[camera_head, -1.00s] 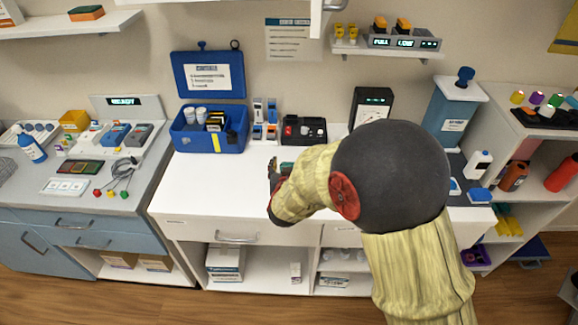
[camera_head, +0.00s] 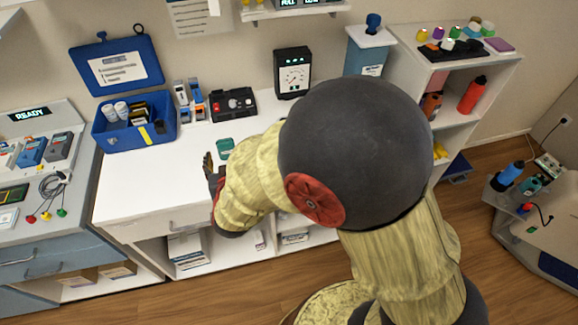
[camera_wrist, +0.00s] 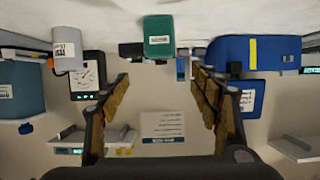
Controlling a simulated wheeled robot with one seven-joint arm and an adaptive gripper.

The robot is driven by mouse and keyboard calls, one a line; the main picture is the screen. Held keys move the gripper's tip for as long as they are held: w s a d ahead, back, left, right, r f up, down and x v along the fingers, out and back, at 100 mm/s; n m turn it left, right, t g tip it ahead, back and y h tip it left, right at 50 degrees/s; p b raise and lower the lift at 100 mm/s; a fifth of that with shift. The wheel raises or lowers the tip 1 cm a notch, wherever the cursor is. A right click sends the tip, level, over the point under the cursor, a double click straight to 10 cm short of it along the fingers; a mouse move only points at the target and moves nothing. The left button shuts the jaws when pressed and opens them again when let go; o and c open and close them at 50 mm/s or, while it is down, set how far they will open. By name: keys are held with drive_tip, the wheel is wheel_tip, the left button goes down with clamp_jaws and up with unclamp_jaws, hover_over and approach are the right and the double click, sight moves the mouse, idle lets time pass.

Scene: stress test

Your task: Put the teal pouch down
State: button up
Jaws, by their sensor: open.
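The teal pouch (camera_head: 225,147) rests on the white counter (camera_head: 150,185), in front of the black box with knobs. In the wrist view, which is upside down, the teal pouch (camera_wrist: 158,36) shows a white label and sits beyond my fingertips. My gripper (camera_wrist: 160,85) is open, with nothing between its tan-padded fingers. In the head view my gripper (camera_head: 209,170) is at the counter's front side, a little left of and nearer than the pouch, apart from it. My arm hides part of the counter to the right.
A blue open-lidded bin (camera_head: 135,122) stands at the left of the counter. The black box with knobs (camera_head: 232,104) and a black dial meter (camera_head: 292,72) stand at the back. The counter's left front is clear. A shelf unit (camera_head: 460,70) is at the right.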

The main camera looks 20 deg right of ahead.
drive_tip(key=s+d+r+n+g+y, duration=0.1)
drive_tip(key=s+d+r+g+y, duration=0.35)
drive_tip(key=r, duration=0.65)
drive_tip(key=s+d+r+g+h, duration=0.1)
drive_tip(key=s+d+r+h, duration=0.1)
drive_tip(key=s+d, duration=0.5)
drive_tip(key=s+d+r+g+h, duration=0.2)
drive_tip(key=s+d, duration=0.6)
drive_tip(key=s, duration=0.7)
drive_tip(key=shift+s+d+m, duration=0.2)
drive_tip(key=shift+s+m, duration=0.1)
drive_tip(key=shift+c, duration=0.8)
